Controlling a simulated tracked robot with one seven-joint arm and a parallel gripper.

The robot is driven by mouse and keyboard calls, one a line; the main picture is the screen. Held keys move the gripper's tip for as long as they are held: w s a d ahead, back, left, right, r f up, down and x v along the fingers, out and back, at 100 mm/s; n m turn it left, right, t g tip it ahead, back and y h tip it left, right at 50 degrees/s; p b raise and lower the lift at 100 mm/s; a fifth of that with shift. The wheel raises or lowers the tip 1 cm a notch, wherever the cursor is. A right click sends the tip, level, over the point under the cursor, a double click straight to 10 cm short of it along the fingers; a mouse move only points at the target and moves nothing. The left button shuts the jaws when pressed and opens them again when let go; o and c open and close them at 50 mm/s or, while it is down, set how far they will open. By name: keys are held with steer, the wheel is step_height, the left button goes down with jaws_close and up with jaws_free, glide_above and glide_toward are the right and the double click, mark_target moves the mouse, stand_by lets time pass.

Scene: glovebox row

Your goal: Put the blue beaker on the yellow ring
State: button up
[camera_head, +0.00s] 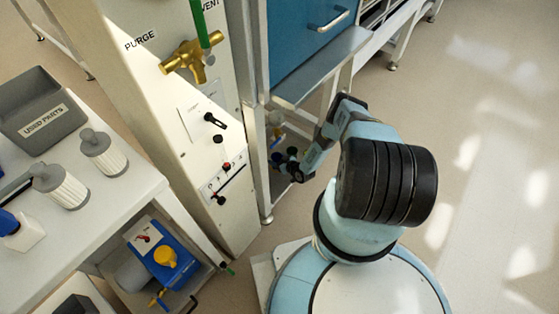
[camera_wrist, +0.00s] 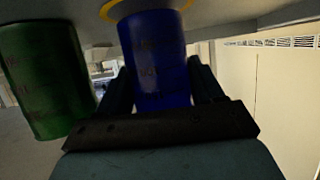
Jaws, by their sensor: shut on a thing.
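The blue beaker (camera_wrist: 158,62) is between the two fingers of my gripper (camera_wrist: 162,82) in the wrist view, and the gripper is shut on it. The yellow ring (camera_wrist: 107,11) shows on the grey surface at the top of that view, around the beaker's upper end in the picture. I cannot tell whether beaker and surface touch. A green beaker (camera_wrist: 45,80) stands to the left, apart from the gripper. In the head view my gripper (camera_head: 292,170) is small and dark inside the lower bay of the cabinet, and the blue beaker is hard to make out there.
The bay lies under a grey ledge (camera_head: 322,65) below a blue drawer (camera_head: 305,35). A white panel with a brass valve (camera_head: 192,60) stands left of it. A bench at the left holds a grey used-parts bin (camera_head: 42,112) and filters. The floor at right is clear.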

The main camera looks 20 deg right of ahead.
steer(key=shift+f, duration=0.25)
steer(key=o, duration=1)
steer(key=shift+f, duration=0.1)
steer(key=v, duration=1.2)
